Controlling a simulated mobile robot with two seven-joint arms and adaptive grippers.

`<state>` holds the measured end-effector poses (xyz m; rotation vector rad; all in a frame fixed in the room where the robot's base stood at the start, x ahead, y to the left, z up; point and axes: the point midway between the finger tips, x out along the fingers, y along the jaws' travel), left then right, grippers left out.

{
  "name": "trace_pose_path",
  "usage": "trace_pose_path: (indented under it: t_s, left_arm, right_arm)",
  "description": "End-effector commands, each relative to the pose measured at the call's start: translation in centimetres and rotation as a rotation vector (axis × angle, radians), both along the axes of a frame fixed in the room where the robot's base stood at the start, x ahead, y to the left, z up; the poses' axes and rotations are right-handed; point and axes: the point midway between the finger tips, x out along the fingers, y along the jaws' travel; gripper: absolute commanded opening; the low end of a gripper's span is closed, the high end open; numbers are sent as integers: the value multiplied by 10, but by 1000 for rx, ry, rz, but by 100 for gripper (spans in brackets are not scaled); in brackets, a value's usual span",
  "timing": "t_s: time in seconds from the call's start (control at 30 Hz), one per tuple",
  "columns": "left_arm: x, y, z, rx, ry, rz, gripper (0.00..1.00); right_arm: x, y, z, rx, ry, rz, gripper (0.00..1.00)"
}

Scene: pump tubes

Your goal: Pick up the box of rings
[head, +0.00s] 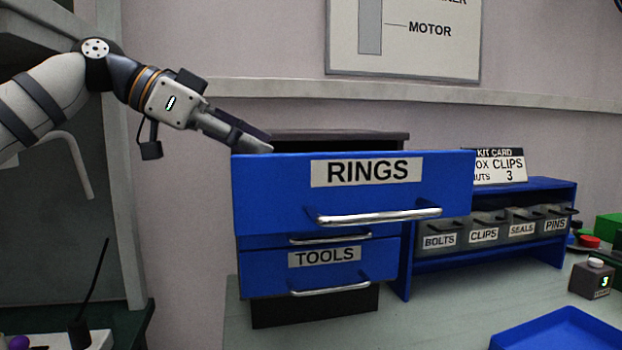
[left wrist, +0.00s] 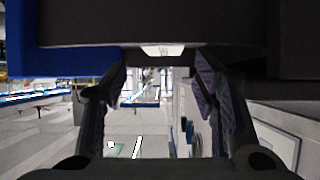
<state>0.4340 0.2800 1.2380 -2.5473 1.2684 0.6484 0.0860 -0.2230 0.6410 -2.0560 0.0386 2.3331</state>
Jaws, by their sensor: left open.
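No box of rings can be made out; the inside of the drawer is hidden behind its front in the head view. The blue drawer labelled RINGS (head: 270,190) is pulled out from the top of the cabinet. My left gripper (head: 258,142) comes in from the left, angled down, with its tips at the drawer's top left edge. In the left wrist view its two fingers (left wrist: 160,80) are apart, with a dark surface and a small pale patch (left wrist: 162,50) beyond them that I cannot identify. My right gripper is not in view.
The TOOLS drawer (head: 370,260) sits below, pulled out less. To the right, a blue rack (head: 480,258) holds labelled bins under a kit card (head: 500,166). A blue tray (head: 555,335) lies at the front right. The bench between is mostly clear.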

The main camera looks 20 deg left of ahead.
Motion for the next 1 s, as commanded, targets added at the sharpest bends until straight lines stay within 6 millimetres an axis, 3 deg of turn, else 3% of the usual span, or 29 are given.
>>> trace_pose_path:
  t_s: [0.4,0.67,0.83,1.0]
  left_arm:
    - [38,-46,-33,0,2,-1,54]
    - [42,-50,-35,-1,-1,1,54]
    - [42,-50,-35,-1,0,1,18]
    - [42,-50,-36,-1,0,1,17]
  right_arm:
    - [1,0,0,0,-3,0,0]
    - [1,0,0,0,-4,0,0]
    - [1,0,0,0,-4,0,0]
    - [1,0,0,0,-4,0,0]
